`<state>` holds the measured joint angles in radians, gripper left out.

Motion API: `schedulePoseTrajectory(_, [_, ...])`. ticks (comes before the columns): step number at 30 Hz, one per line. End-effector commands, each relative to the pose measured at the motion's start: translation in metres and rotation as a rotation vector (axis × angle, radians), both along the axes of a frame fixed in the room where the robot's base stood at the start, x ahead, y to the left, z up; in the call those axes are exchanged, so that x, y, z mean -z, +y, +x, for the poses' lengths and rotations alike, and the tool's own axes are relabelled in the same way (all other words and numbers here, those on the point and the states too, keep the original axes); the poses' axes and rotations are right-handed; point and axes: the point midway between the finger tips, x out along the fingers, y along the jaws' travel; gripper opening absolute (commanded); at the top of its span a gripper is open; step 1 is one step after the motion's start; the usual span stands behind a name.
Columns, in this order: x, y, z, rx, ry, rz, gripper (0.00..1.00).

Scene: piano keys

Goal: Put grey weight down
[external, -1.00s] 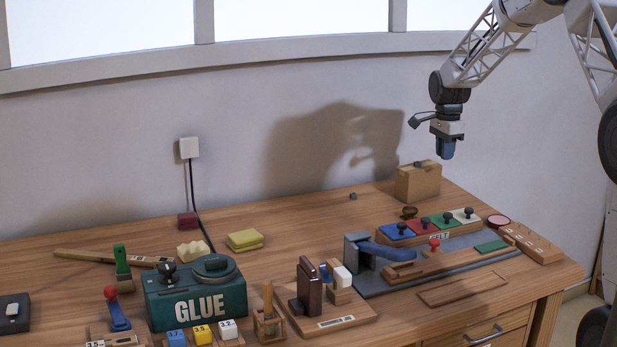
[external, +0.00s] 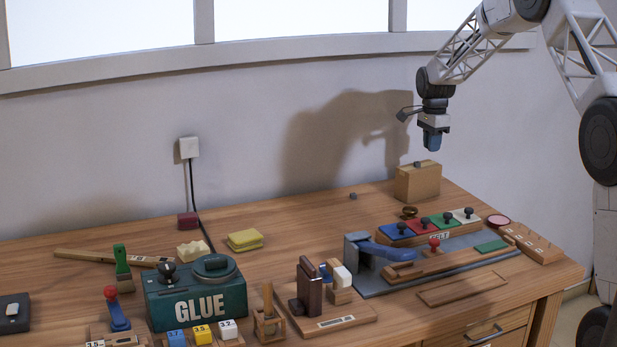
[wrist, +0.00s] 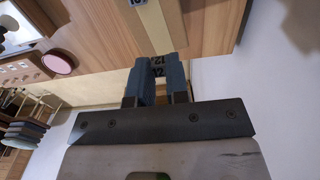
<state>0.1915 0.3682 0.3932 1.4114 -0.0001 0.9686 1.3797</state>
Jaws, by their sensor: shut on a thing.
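My gripper (external: 432,147) hangs in the air at the right, above the wooden box. In the wrist view my gripper (wrist: 157,74) has its two blue fingers shut on a small dark grey weight (wrist: 157,68), which shows "12" marks between the fingertips. In the external view the held weight is hidden by the fingers. Another small grey piece (external: 417,164) sits on top of the wooden box (external: 417,184); it also shows at the top of the wrist view (wrist: 138,3). A third small grey cube (external: 353,196) lies on the table left of the box.
A rack of coloured knobbed blocks (external: 428,226), a blue-handled lever tool (external: 385,249) and a pink-topped round pad (external: 498,221) stand in front of the box. A green glue box (external: 195,292) is at the left.

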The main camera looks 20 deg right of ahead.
Motion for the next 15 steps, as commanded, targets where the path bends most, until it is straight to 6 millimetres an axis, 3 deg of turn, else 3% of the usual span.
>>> schedulePoseTrajectory(8, [0.004, 0.000, 0.000, 0.000, 0.001, 0.000, 0.00])
schedulePoseTrajectory(15, [0.027, 0.000, 0.000, 0.000, 0.001, 0.000, 0.00])
